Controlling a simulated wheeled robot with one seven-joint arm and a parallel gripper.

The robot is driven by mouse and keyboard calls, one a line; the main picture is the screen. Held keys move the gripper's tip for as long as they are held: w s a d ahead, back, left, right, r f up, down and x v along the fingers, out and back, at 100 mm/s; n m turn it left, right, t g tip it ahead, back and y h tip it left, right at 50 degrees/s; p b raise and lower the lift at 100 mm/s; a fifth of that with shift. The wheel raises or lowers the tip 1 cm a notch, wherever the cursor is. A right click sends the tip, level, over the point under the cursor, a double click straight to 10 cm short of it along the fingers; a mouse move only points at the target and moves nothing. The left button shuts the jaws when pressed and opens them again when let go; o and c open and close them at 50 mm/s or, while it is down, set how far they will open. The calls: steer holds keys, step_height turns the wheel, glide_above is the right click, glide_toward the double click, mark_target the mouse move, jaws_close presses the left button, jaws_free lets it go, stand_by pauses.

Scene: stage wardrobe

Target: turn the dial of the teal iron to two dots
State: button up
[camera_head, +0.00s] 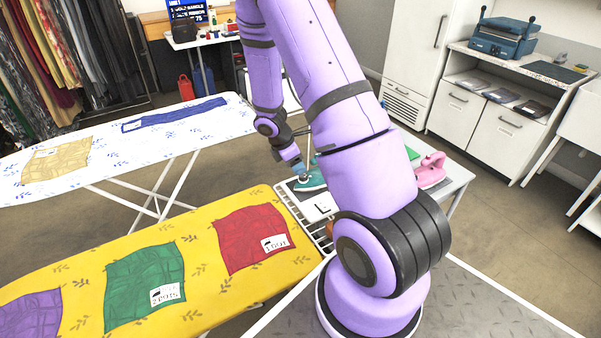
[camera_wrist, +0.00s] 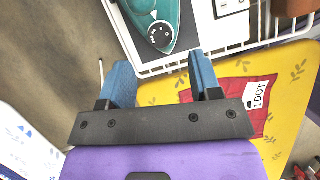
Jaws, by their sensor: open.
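The teal iron (camera_head: 311,183) sits on the small white table, partly hidden by my arm. In the wrist view the teal iron (camera_wrist: 143,12) is cut off at the top edge. Its round black dial (camera_wrist: 160,35) with white dots faces the camera; which setting it is at is too small to tell. My gripper (camera_wrist: 160,66) is open and empty, its two blue fingers below the dial in the picture, apart from it. In the head view my gripper (camera_head: 300,171) is right by the teal iron. A green cloth (camera_head: 145,276) carries a tag reading "2 DOTS".
A pink iron (camera_head: 431,171) stands on the same table, right of my arm. A white wire rack (camera_wrist: 230,47) edges the table near the yellow ironing board (camera_head: 206,235). A red cloth (camera_head: 250,238) tagged "1 DOT" and a purple cloth (camera_head: 30,314) lie on that board.

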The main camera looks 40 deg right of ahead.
mark_target(303, 175)
steer(key=shift+x, duration=2.75)
steer(key=c, duration=0.9)
steer(key=shift+c, duration=0.2)
steer(key=shift+m, duration=0.4)
steer(key=shift+w+d+m+g+y, duration=0.1)
steer(key=shift+m+g+y, duration=0.35)
steer(key=shift+m, duration=0.9)
steer(key=shift+d+m+g+y, duration=0.1)
steer(key=shift+m+g+y, duration=0.3)
steer(key=shift+m, duration=0.95)
steer(key=o, duration=0.9)
